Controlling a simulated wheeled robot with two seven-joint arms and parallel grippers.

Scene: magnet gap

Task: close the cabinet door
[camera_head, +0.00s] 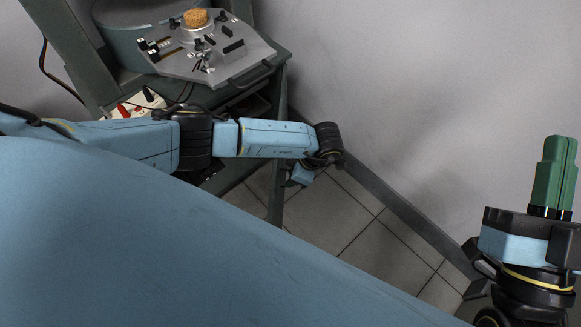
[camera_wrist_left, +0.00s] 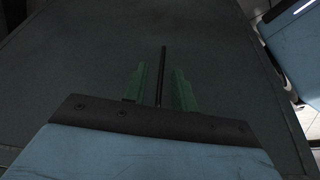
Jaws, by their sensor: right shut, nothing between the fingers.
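A dark grey-green flat panel (camera_wrist_left: 90,50), which looks like the cabinet door, fills most of the left wrist view. A thin dark bar (camera_wrist_left: 162,66) stands out against it. My left gripper (camera_wrist_left: 160,84) has its two green fingers apart, one on each side of the bar, with gaps visible. In the head view its fingers are hidden behind my left arm. The grey-green cabinet (camera_head: 277,105) stands at upper left, partly covered by my left arm; how far its door is open I cannot tell. My right gripper (camera_head: 556,172) is shut and empty at the far right, pointing up.
A metal plate (camera_head: 235,58) with a cork-topped part and black knobs sits on the cabinet top. A board with red and black plugs (camera_head: 133,104) and cables lies lower left. A grey wall and skirting (camera_head: 385,190) bound the tiled floor (camera_head: 345,225).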

